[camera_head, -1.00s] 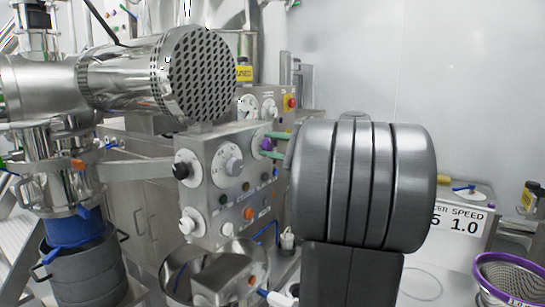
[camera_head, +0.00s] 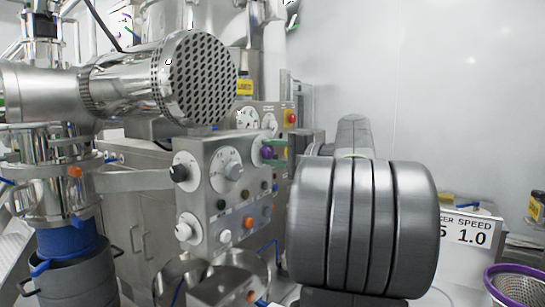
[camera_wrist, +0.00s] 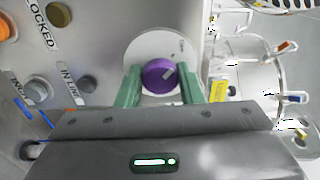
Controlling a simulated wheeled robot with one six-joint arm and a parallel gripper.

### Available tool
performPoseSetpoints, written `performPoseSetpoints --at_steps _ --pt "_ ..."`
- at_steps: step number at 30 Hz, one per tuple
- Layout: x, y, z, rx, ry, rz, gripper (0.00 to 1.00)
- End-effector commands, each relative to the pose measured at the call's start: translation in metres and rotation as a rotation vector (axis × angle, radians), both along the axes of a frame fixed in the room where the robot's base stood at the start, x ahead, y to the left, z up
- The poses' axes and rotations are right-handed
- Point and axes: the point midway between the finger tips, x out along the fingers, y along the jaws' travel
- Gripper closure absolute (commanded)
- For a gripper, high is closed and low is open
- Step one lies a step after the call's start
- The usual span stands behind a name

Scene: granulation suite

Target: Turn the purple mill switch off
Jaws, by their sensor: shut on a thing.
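The purple mill switch (camera_wrist: 157,76) is a round knob with a pale pointer mark, on a white round plate (camera_wrist: 147,47) in the wrist view. My gripper (camera_wrist: 160,71) has a green finger on each side of the knob and is shut on it. In the head view the purple switch (camera_head: 267,153) shows at the right edge of the grey control panel (camera_head: 211,195), with the green fingers of my gripper (camera_head: 276,152) at it. The pointer mark slants toward the upper right in the wrist view.
Labels and an orange button (camera_wrist: 7,26) lie left of the switch in the wrist view. A perforated steel drum (camera_head: 199,79) hangs above the panel. A purple-rimmed basket (camera_head: 514,284) stands at right.

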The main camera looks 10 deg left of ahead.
Motion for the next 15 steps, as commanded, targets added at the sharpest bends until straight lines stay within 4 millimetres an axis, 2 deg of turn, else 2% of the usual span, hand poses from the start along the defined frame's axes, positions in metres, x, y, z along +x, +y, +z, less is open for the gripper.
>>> performPoseSetpoints --at_steps 11,12,15 --pt "-0.0001 -0.0001 -0.0013 -0.004 -0.003 0.001 0.89" --pt "-0.0001 -0.0001 -0.0013 -0.004 -0.002 0.001 0.60" --pt "-0.0001 -0.0001 -0.0011 -0.003 -0.002 0.001 0.44"
